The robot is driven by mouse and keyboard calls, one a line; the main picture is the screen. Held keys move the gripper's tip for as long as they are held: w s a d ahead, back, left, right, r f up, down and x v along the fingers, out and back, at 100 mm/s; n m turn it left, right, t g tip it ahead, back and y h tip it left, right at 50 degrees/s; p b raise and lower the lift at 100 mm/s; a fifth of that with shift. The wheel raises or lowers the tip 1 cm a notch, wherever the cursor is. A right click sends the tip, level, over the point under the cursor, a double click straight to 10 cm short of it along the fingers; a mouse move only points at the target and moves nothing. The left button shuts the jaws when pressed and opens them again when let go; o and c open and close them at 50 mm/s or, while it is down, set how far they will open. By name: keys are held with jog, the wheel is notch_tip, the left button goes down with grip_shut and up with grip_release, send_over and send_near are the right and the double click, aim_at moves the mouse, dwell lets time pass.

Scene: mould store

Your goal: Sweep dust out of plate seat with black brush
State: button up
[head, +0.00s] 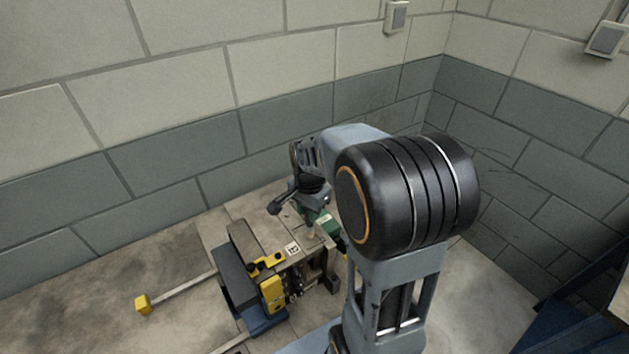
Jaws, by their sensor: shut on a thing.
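My gripper (311,212) points down over the far part of a metal mould block (262,232), beyond my arm's large black joint. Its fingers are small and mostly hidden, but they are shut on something. A small pale-yellow tip (310,234) shows just below them, close to the block's top; I cannot tell whether it is the brush's bristles. A black rounded part (279,203) sticks out to the left of the gripper, and I cannot tell what it belongs to. The plate seat and any dust in it cannot be made out at this size.
Yellow clamp parts (272,292) and a black-and-white label (292,249) sit on the mould. A green part (329,223) is beside the gripper. A rod with a yellow end (143,304) extends left over the floor. Block walls (180,170) stand close behind.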

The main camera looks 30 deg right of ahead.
notch_tip(320, 180, up, 8)
jog(key=d+p, duration=0.2)
jog(key=p, duration=0.3)
jog(key=shift+p, duration=0.3)
dwell(0.4)
